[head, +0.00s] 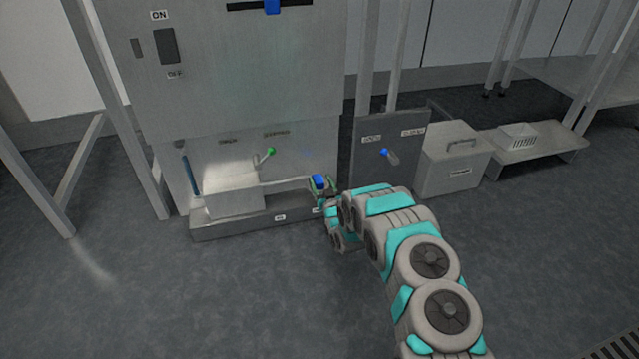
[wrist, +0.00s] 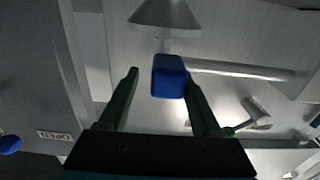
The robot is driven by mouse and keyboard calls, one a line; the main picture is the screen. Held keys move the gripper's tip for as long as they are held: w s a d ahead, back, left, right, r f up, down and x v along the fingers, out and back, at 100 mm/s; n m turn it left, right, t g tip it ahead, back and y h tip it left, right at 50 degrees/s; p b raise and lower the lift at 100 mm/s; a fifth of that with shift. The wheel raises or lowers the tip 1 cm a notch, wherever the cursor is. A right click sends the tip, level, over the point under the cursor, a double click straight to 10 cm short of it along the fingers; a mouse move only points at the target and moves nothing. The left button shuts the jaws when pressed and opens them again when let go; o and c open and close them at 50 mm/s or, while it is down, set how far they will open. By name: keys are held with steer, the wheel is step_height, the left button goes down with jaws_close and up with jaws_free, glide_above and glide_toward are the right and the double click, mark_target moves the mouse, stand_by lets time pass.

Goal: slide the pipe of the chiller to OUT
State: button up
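The chiller (head: 240,90) is a tall grey metal cabinet. Low on its front, a thin pipe (head: 285,183) runs right from a pale box to a blue grip (head: 320,181). In the wrist view the pipe (wrist: 240,70) runs right from the blue grip (wrist: 169,77). My gripper (head: 322,189) is at the blue grip. In the wrist view its two dark fingers (wrist: 161,78) stand apart on either side of the grip, with a clear gap on the left; the right finger is close to it. A small label sits on the ledge; another beside my gripper is partly hidden.
A green-tipped lever (head: 271,151) stands above the pipe. A dark panel (head: 365,175) with a blue-tipped handle (head: 384,153) is close on the right, then a grey lidded box (head: 450,180) and a low shelf (head: 550,148). The floor in front is clear.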

steer(key=shift+o, duration=0.5)
steer(key=shift+s+a, duration=0.1)
steer(key=shift+s, duration=0.05)
steer(key=shift+s, duration=0.2)
steer(key=p+v, duration=0.1)
steer(key=v, duration=0.6)
